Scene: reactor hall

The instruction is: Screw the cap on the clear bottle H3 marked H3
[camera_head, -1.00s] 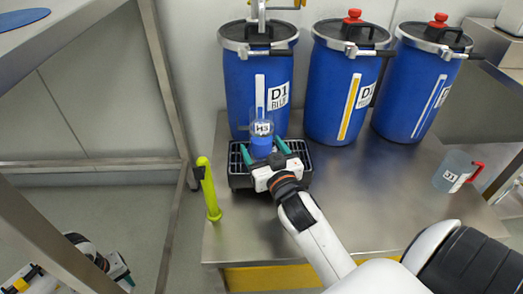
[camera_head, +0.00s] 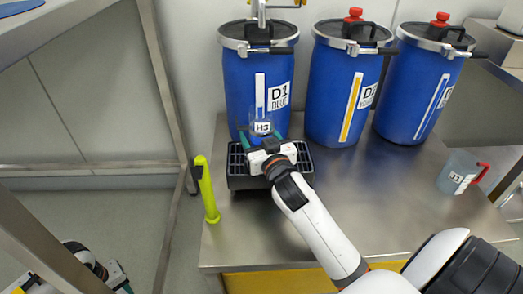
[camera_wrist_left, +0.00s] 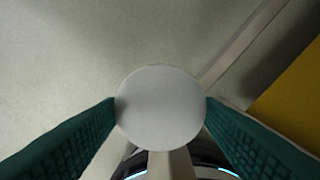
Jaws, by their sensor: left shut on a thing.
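The clear bottle (camera_head: 262,116) marked H3 stands upright at the black rack at the foot of the left drum. My right gripper (camera_head: 262,138) has its teal fingers on either side of the bottle's lower part; its body hides the base, and I cannot tell whether the fingers touch it. In the left wrist view my left gripper (camera_wrist_left: 160,112) is shut on a round, pale grey disc, which looks like the cap (camera_wrist_left: 160,100). The left gripper shows only partly at the lower left of the head view (camera_head: 118,278), well away from the bottle.
The black slotted rack (camera_head: 300,172) sits on a steel table (camera_head: 350,215). Three blue drums (camera_head: 335,100) stand behind it. A clear jug (camera_head: 458,175) with a red handle stands at right. A steel frame (camera_head: 165,90) rises at left.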

